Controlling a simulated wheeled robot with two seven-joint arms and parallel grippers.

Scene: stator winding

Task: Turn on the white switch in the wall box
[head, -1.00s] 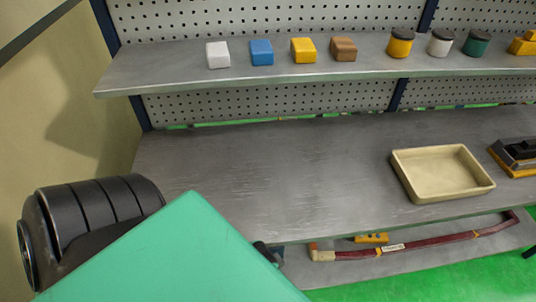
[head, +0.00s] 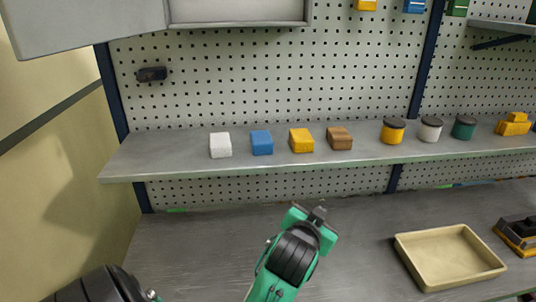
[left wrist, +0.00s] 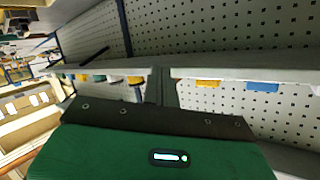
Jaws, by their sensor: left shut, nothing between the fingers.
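A grey wall box (head: 240,22) is cut off by the top edge of the head view, so only its lower part shows. Its grey door (head: 85,22) stands swung open to the left. No white switch is visible in the part of the box in view. My left gripper (head: 318,212) is shut and empty, over the workbench and in front of the lower pegboard, well below the box. In the left wrist view its fingers (left wrist: 160,86) are together before the shelf edge. My right gripper is not in view.
A shelf (head: 185,165) between gripper and box carries white (head: 220,145), blue (head: 262,142), yellow (head: 301,140) and brown (head: 339,138) blocks, plus lidded jars (head: 431,130). A beige tray (head: 450,256) sits on the workbench (head: 190,245). The pegboard (head: 270,80) below the box is clear except for a small black fitting (head: 152,74).

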